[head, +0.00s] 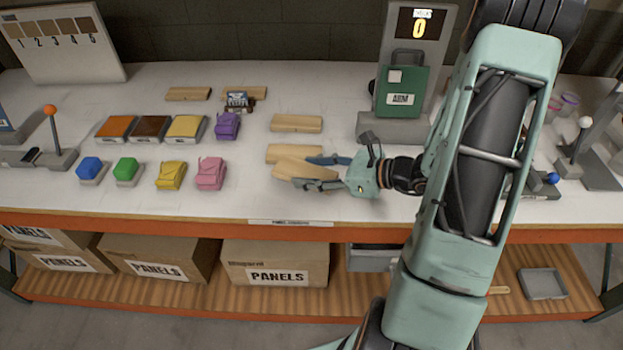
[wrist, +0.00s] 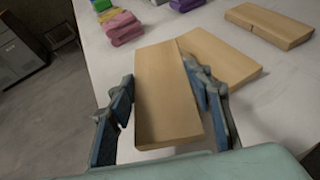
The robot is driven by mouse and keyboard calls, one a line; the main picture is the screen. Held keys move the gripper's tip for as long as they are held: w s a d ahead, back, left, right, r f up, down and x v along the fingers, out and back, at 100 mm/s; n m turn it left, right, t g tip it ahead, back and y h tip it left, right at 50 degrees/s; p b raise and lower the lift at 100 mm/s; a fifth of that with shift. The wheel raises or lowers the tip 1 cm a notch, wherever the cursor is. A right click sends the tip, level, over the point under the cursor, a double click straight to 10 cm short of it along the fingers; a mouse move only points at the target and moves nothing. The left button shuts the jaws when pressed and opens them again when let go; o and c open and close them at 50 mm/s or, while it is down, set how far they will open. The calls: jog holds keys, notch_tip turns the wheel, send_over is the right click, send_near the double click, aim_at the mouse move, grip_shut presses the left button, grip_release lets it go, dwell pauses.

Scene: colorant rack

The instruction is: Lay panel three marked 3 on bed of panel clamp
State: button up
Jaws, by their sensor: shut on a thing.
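My gripper (head: 312,174) is shut on a light wooden panel (head: 298,167), one finger along each long side. The held panel (wrist: 163,98) also fills the middle of the wrist view, between my blue finger pads. No number shows on it. A second panel (head: 293,152) lies just behind it, partly hidden by it; it is to the right in the wrist view (wrist: 228,58). A third panel (head: 297,123) lies farther back. A small dark device (head: 239,100) stands at the back beside two wooden pieces; I cannot tell whether it is the panel clamp.
Brown and yellow-topped blocks (head: 151,128), colored blocks (head: 171,175) and a purple block (head: 228,125) stand left of my gripper. A display stand with a green ARM box (head: 401,92) is at the back right. The white tabletop (head: 330,80) is clear between the panels and the back.

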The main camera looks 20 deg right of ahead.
jog(key=f, duration=0.1)
jog(key=f+b, duration=0.2)
jog(key=shift+w, duration=0.25)
jog(key=shift+d+f, duration=0.1)
jog(key=shift+f, duration=0.1)
jog(key=shift+f+b, duration=0.25)
jog(key=shift+b, duration=0.1)
jog(key=o, duration=1.2)
jog(key=shift+r, duration=0.1)
